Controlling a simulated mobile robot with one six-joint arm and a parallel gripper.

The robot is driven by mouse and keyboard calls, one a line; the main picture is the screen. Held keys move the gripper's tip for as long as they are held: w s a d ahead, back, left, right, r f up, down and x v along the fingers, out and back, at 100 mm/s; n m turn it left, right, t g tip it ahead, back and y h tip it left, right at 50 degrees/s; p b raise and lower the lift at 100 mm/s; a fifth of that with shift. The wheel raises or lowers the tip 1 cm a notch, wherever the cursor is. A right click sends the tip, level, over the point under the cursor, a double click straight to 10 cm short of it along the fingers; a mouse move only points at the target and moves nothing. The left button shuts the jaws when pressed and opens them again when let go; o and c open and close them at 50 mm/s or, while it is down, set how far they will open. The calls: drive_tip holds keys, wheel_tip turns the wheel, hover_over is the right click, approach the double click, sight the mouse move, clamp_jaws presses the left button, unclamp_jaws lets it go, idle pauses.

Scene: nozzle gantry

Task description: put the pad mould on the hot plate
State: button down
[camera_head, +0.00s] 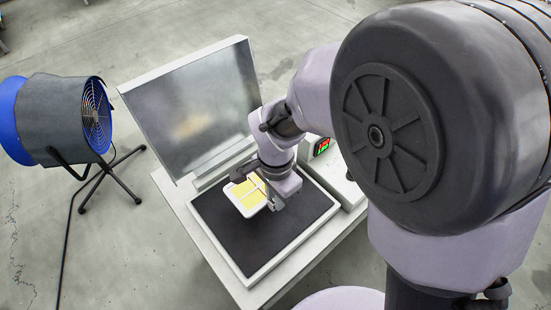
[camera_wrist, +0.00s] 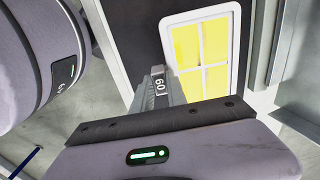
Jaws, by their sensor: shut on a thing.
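The pad mould (camera_head: 246,195) is a white rounded tray with yellow pads split by white bars. In the head view it is at my gripper (camera_head: 264,197), which is shut on its near right side. The mould also shows in the wrist view (camera_wrist: 236,75), beyond a grey finger marked 60. The hot plate (camera_head: 247,250) is a dark flat square in a pale frame on a table. The mould is over the back part of this dark surface. I cannot tell whether it touches the plate. My wrist and gripper hide part of the plate's back right.
A raised metal lid (camera_head: 190,110) stands along the plate's back left edge. A blue fan (camera_head: 62,118) stands on the floor at left. The plate's front part is clear.

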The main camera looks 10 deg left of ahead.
wheel_tip(320, 180, down, 6)
drive_tip(key=shift+s+f+b, duration=0.15)
drive_tip(key=shift+f+b, duration=0.1)
drive_tip(key=shift+b, duration=0.75)
drive_tip(key=c, duration=1.3)
unclamp_jaws()
wheel_tip(320, 180, up, 12)
drive_tip(key=p, duration=0.4)
drive_tip(key=shift+r, duration=0.2)
drive_tip(key=s+d+r+n+t, duration=0.1)
drive_tip(key=s+d+r+t, duration=0.1)
drive_tip(key=d+r, duration=0.3)
drive_tip(key=s+d+r+n+t+y, duration=0.1)
drive_tip(key=s+d+r+t, duration=0.1)
drive_tip(key=d+r, duration=0.3)
drive_tip(key=s+d+r+n+t+y, duration=0.1)
drive_tip(key=s+d+r, duration=0.3)
drive_tip(key=d+r, duration=0.1)
drive_tip(key=shift+s+d+n+t, duration=0.2)
drive_tip(key=shift+d+n+t, duration=0.15)
drive_tip(key=shift+n+t, duration=0.05)
